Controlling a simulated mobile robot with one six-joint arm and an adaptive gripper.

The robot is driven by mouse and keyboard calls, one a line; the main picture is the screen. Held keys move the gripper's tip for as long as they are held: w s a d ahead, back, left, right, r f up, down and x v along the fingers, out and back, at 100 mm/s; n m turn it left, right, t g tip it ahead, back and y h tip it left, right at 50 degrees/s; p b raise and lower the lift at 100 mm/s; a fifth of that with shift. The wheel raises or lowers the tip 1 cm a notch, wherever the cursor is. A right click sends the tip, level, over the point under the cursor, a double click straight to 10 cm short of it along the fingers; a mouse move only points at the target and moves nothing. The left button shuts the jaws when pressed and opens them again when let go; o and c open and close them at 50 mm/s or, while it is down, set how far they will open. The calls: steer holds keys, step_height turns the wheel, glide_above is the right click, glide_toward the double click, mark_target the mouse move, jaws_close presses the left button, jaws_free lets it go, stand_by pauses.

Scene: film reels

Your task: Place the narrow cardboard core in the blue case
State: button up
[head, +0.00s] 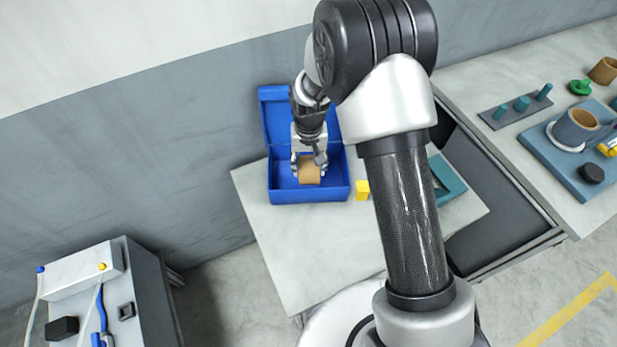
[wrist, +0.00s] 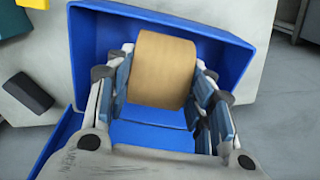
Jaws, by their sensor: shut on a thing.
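The cardboard core (head: 309,172) is a tan cylinder held between the fingers of my gripper (head: 309,170). The core also shows in the wrist view (wrist: 162,70), with a finger against each side. The open blue case (head: 310,195) stands on a pale table, its lid raised at the back. It also shows in the wrist view (wrist: 215,35). The core is over or inside the case's opening; whether it touches the floor of the case I cannot tell. My gripper (wrist: 163,85) is shut on the core, pointing down into the case.
A yellow block (head: 362,190) sits just right of the case. A teal frame (head: 447,180) lies farther right, partly behind my arm. Another table at the right holds a blue board (head: 560,165) with a reel and another tan core (head: 604,70). The table front is clear.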

steer(key=shift+f+b, duration=0.7)
steer(key=shift+f, duration=2.05)
steer(key=shift+f, duration=0.15)
steer(key=o, duration=1)
steer(key=shift+c, duration=0.2)
